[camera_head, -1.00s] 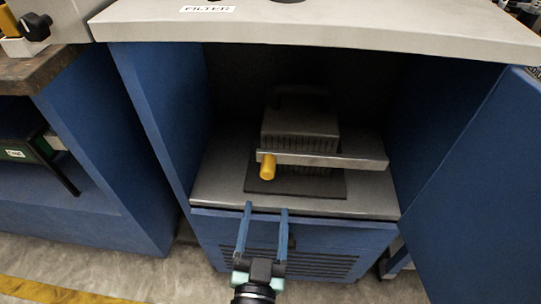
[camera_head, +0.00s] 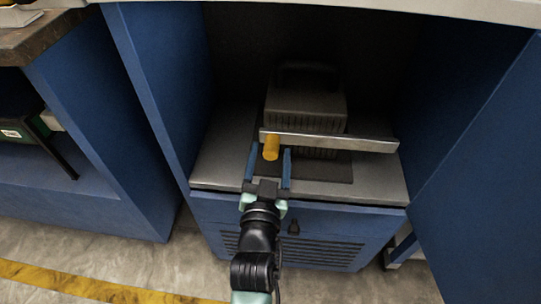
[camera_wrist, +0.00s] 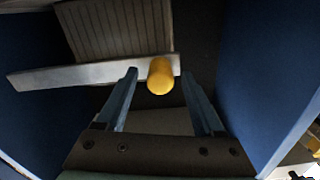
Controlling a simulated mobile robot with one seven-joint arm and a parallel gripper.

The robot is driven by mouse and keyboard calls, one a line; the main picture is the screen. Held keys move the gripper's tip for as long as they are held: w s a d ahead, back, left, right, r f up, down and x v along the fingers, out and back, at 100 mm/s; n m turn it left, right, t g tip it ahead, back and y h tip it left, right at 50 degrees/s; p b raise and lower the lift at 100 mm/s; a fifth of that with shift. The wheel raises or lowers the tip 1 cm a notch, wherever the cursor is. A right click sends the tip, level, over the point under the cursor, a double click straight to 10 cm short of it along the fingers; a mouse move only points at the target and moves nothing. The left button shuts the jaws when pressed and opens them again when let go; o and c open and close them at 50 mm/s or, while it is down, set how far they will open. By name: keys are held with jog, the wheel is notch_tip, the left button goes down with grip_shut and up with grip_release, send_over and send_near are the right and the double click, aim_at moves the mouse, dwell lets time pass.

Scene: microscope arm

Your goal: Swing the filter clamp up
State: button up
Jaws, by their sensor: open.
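The filter clamp is a flat metal bar (camera_head: 345,143) lying about level across the front of a grey ribbed filter block (camera_head: 305,103). A yellow knob (camera_head: 271,148) sticks out from the bar's left end. In the wrist view the bar (camera_wrist: 60,76) runs to the left and the yellow knob (camera_wrist: 161,76) points at the camera. My gripper (camera_head: 268,150) is open, with its two blue fingers on either side of the knob in the picture. The wrist view shows the fingertips (camera_wrist: 158,74) left and right of the knob, with gaps. I cannot tell how deep they reach.
The filter stands on a dark mat (camera_head: 335,168) on a grey shelf (camera_head: 222,160) inside a blue cabinet. Blue side walls (camera_head: 165,90) and an open blue door (camera_head: 480,170) flank it. The worktop (camera_head: 440,8) overhangs above. A louvred drawer front (camera_head: 330,245) lies below.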

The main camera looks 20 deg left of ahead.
jog(key=shift+w+a, duration=0.15)
jog(key=shift+w, duration=0.25)
grip_shut()
dwell(1.3)
